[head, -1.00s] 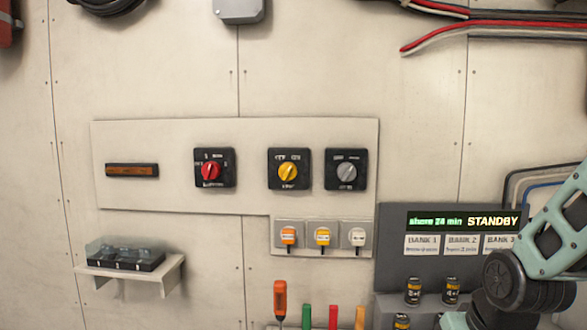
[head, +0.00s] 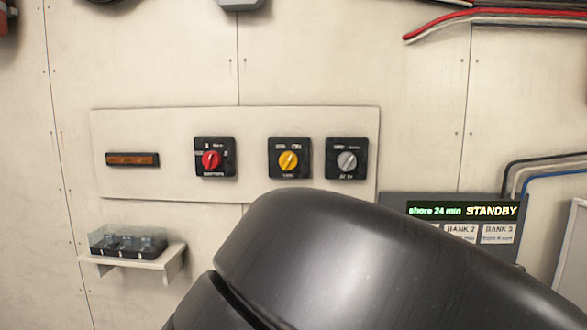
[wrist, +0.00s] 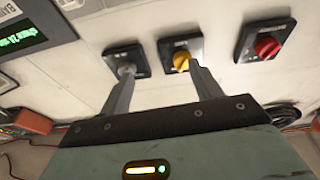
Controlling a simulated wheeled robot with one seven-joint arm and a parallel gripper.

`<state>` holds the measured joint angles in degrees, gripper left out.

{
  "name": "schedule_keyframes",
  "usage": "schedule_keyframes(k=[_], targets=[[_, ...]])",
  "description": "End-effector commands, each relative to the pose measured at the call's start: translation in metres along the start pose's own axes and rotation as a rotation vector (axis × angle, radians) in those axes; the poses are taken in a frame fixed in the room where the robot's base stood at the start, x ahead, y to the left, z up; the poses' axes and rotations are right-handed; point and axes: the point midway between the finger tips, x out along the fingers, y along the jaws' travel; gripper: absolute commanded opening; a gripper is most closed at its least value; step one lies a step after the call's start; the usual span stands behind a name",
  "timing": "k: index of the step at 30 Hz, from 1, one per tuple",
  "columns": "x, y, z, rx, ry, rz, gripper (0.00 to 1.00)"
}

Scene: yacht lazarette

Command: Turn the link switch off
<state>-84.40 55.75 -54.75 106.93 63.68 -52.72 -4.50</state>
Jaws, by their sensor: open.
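The yellow rotary switch (head: 289,160) sits on a black square plate between the red switch (head: 211,160) and the grey switch (head: 347,162) on a pale wall panel (head: 180,127). Its small label is too blurred to read surely; I take it as the link switch. Its knob pointer leans slightly right of upright in the head view. In the wrist view, my gripper (wrist: 160,72) is open and empty. One fingertip overlaps the yellow knob (wrist: 181,61), the other overlaps the grey knob (wrist: 127,71). I cannot tell whether they touch. The gripper is hidden in the head view.
A dark part of my arm blocks the lower middle of the head view. A display box (head: 460,210) reading STANDBY is at the right. A small shelf (head: 140,260) with a clear-covered block is at lower left. Cables (head: 490,25) run along the upper right.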

Motion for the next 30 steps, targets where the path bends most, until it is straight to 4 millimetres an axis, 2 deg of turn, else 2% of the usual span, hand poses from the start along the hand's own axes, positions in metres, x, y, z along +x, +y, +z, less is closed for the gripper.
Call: schedule_keyframes(k=[1, 4, 7, 10, 30], targets=[[-0.01, -0.017, -0.013, 0.008, 0.057, -0.019, 0.64], [-0.02, -0.033, -0.03, 0.024, 0.125, -0.03, 0.64], [-0.021, -0.038, -0.037, 0.029, 0.149, -0.032, 0.64], [-0.011, -0.038, -0.04, 0.03, 0.151, -0.031, 0.64], [0.12, -0.042, -0.059, 0.028, 0.146, -0.033, 0.64]])
